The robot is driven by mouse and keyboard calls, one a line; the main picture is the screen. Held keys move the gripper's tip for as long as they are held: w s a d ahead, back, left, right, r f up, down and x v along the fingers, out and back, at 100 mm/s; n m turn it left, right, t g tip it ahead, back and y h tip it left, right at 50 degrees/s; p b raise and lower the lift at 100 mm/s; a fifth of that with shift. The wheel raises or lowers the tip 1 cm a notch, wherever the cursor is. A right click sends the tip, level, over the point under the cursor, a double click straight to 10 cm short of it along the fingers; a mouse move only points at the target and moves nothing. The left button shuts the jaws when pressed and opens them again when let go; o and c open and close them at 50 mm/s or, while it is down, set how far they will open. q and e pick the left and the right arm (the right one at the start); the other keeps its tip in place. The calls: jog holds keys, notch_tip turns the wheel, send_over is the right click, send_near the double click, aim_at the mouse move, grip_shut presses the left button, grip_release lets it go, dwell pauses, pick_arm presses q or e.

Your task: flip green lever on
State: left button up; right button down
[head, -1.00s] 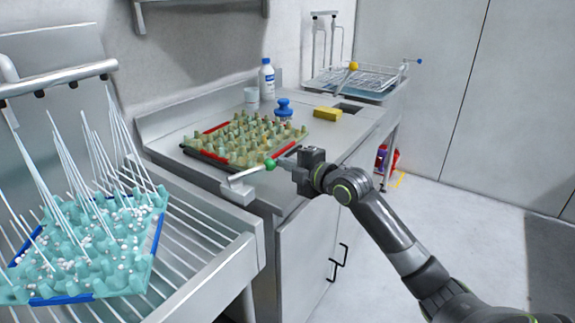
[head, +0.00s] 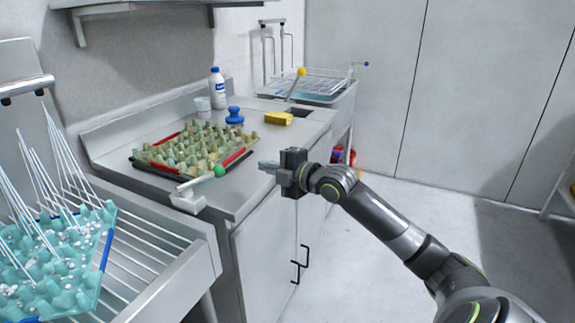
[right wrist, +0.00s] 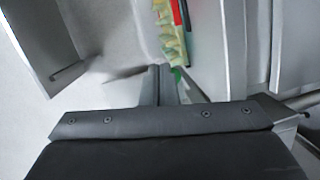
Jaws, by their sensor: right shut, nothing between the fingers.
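The green lever has a round green knob (head: 219,171) on a pale rod. The rod sits on a metal bracket (head: 187,203) at the counter's front left corner and slants up to the right. My right gripper (head: 264,165) is shut and empty, to the right of the knob with a clear gap in the head view. In the right wrist view the shut fingers (right wrist: 160,85) point ahead, and a bit of green (right wrist: 177,74) shows just beyond them, partly hidden. My left gripper is not in view.
An egg tray (head: 180,169) with red edges lies on the counter (head: 255,185) behind the lever. A blue-capped bottle (head: 217,90), blue stamp-like object (head: 235,117) and yellow sponge (head: 278,119) stand further back. A yellow-knobbed lever (head: 301,72) is by the far rack. A teal tray (head: 85,285) is at left.

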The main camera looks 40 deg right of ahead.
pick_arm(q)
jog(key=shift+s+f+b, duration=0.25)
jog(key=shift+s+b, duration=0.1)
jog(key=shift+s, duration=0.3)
pick_arm(e)
jog(key=d, duration=0.1)
jog(key=s+d, duration=0.2)
jog(key=d, duration=0.1)
jog(key=shift+s+d+r, duration=0.1)
jog(key=shift+r, duration=0.25)
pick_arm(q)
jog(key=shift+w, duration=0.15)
